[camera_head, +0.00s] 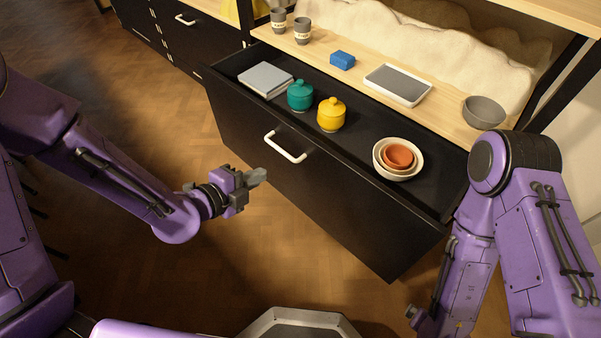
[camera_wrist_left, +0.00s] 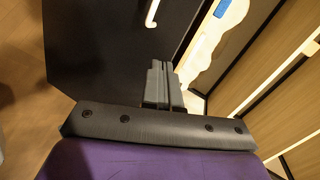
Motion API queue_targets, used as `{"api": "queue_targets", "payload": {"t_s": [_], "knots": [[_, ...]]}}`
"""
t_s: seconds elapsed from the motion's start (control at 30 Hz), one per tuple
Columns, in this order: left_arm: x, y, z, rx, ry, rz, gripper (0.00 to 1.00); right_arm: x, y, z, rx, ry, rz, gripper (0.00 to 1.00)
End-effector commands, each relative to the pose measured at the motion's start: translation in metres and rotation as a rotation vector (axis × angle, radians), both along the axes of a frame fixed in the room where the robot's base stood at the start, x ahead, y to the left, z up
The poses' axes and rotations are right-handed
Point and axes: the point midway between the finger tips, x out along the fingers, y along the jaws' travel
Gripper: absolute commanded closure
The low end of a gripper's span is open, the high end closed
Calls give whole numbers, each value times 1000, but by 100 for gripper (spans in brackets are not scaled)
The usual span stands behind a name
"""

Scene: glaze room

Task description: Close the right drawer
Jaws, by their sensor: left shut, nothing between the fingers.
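The right drawer (camera_head: 310,194) is black and stands pulled out, with a white bar handle (camera_head: 285,147) on its front. Inside it are a grey flat box (camera_head: 265,79), a teal lidded jar (camera_head: 300,96), a yellow lidded jar (camera_head: 331,115) and nested bowls (camera_head: 398,160). My left gripper (camera_head: 258,176) is shut and empty, in front of the drawer, a little left of and below the handle in the head view. The left wrist view shows its closed fingers (camera_wrist_left: 163,84) with the dark drawer front behind. My right arm is at the right; its gripper is not clearly seen.
On the wooden top behind the drawer are two grey cups (camera_head: 302,31), a blue block (camera_head: 342,60), a white-rimmed tray (camera_head: 398,85) and a grey bowl (camera_head: 484,112). Another drawer (camera_head: 195,35) at the far left looks shut. The wooden floor before the drawer is clear.

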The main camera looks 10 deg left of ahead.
Motion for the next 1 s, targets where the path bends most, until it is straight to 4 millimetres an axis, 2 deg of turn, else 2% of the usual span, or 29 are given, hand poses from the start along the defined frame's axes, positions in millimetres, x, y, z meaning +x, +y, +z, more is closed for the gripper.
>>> {"api": "queue_targets", "payload": {"t_s": [0.03, 0.17, 0.33, 0.67, 0.8, 1.0], "knots": [[3, -5, -3, 45, -79, -54, 100, 0, 0, -17, 0, 0, 0, 0], [7, -13, 9, 115, -183, -128, 100, 0, 0, -19, -1, -1, 0, 0], [25, -29, 3, 118, -186, -133, 100, 0, 0, -22, 0, -1, 0, 0], [80, -71, -20, 117, -182, -130, 100, 0, 0, -37, 0, -1, 0, 0], [99, -85, -18, 116, -183, -129, 100, 0, 0, -40, -1, -1, 0, 0], [111, -94, -18, 116, -181, -130, 100, 0, 0, -42, -1, -1, 0, 0]]}}
